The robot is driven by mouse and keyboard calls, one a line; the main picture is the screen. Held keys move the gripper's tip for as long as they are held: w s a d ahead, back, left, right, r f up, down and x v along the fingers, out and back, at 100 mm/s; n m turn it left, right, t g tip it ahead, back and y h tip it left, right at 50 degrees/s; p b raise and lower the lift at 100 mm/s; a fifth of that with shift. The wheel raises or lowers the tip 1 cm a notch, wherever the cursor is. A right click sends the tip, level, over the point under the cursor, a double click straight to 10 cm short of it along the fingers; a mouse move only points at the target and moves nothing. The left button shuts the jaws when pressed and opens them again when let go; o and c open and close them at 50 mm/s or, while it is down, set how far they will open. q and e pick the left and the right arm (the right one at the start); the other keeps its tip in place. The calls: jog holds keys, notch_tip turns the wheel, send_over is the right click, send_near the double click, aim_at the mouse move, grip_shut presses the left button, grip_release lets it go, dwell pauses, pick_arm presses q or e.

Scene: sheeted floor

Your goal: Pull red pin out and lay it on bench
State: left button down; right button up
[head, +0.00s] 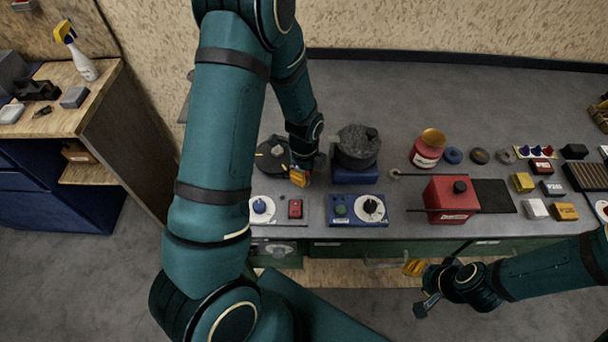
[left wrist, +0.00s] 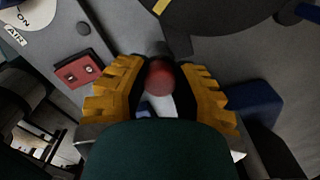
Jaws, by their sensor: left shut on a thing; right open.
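My left gripper (head: 300,178) is over the grey bench (head: 390,90), at the right edge of a dark round plate (head: 270,158). In the left wrist view its yellow-padded fingers (left wrist: 160,88) are shut on the red pin (left wrist: 159,75), whose rounded red end shows between them. A dark part lies just beyond the red end; I cannot tell whether the pin is still seated in something. The pin is hidden in the head view. My right gripper (head: 417,288) is open and empty, in front of the bench's front edge.
A grey panel with a dial (head: 262,208) and red switch (head: 295,208) lies in front of the plate. Right of it are a blue panel (head: 345,219), a black pot (head: 357,146), a red jar (head: 425,158) and a red box (head: 452,197). The bench's back strip is clear.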

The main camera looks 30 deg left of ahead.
pick_arm(q)
jog(key=shift+r, duration=0.3)
jog(key=shift+r+p, duration=0.35)
jog(key=shift+p, duration=0.1)
jog(key=shift+r+p, duration=1.4)
jog(key=shift+r, duration=0.6)
jog(key=shift+r+p, duration=1.3)
jog(key=shift+r, duration=0.6)
